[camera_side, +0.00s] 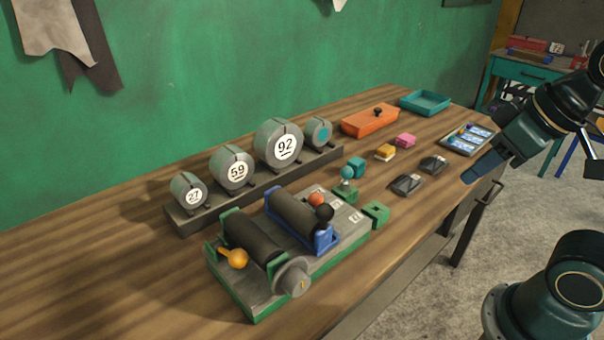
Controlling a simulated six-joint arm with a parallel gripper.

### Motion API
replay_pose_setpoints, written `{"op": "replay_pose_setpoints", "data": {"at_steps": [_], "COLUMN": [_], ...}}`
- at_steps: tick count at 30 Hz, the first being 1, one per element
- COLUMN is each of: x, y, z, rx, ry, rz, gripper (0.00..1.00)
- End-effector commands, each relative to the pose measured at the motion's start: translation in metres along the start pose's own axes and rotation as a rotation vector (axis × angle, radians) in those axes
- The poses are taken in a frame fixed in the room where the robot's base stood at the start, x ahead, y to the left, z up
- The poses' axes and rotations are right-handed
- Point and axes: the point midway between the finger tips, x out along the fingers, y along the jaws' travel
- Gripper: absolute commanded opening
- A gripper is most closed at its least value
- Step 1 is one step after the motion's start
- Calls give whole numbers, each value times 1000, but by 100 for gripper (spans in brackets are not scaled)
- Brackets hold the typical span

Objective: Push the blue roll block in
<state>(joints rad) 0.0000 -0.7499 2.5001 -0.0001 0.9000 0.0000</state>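The blue roll block (326,240) sits on a grey and green base (250,297) on the wooden table. It carries a dark roller (292,216). My gripper (479,172) hangs at the right, above the table's right edge and well apart from the blue block. One teal finger shows; the finger opening cannot be made out.
Numbered round weights (278,143) stand on a dark rack behind the base. An orange box (369,121), a teal tray (425,102), small coloured blocks (386,152), dark blocks (407,184) and a tray of cards (467,138) lie to the right. The table's left part is clear.

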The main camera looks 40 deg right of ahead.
Motion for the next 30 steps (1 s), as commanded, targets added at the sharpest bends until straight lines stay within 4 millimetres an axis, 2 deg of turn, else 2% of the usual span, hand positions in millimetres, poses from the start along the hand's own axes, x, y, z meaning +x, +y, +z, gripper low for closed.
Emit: {"op": "replay_pose_setpoints", "data": {"at_steps": [1, 6, 7, 11, 17, 30], "x": [0, 0, 1, 4, 16, 70], "y": [0, 0, -1, -3, -9, -19], "z": [0, -2, -4, -13, -42, -120], "rx": [0, -1, -2, -10, -30, -62], "ry": [0, -1, -2, -7, -22, -51], "rz": [0, -2, -3, -12, -45, -172], "gripper": [36, 3, 0, 0, 0, 0]}}
